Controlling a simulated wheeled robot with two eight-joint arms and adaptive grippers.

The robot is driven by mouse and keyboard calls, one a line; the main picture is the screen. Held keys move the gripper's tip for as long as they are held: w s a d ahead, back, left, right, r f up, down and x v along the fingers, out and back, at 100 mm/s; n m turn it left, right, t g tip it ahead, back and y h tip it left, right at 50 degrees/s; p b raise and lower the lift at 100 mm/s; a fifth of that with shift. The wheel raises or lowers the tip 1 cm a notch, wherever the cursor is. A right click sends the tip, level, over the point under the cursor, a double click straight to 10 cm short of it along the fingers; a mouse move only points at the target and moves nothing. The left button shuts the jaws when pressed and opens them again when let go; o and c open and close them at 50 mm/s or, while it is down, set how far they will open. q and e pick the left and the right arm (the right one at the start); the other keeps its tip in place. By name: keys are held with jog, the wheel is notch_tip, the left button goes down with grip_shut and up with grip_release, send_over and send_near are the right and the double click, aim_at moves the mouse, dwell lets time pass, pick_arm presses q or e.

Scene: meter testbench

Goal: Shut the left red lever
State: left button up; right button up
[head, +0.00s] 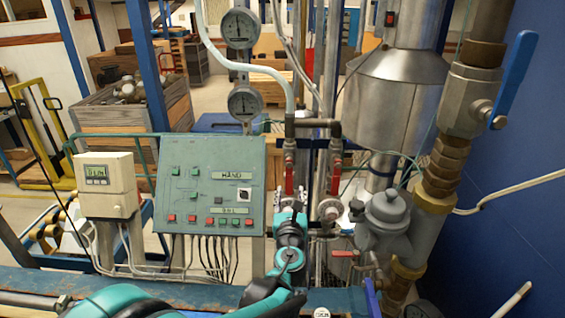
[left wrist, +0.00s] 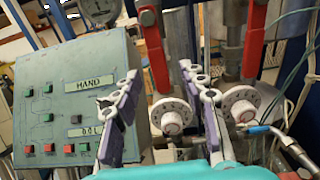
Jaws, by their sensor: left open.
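The left red lever (head: 289,174) is vertical along its pipe, right of the green panel. In the left wrist view this lever (left wrist: 155,50) shows between the fingers, its lower end near fingertip height. My left gripper (head: 290,198) is open, and its fingers (left wrist: 162,78) spread to either side of the lever in the picture. I cannot tell whether either finger touches it. The right red lever (head: 335,176) is also upright and shows to the right in the left wrist view (left wrist: 255,40). My right gripper is not in view.
The green control panel (head: 180,160) stands close on the left. White round dials (left wrist: 172,115) sit just behind the fingers. A grey valve body (head: 385,215) and a large pipe with a blue handle (head: 512,75) stand right. A blue beam (head: 200,290) crosses the front.

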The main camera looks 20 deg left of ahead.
aim_at(289, 181)
pick_arm(q)
jog(key=x, duration=0.7)
jog(key=shift+w+a, duration=0.15)
jog(key=shift+a, duration=0.1)
grip_shut()
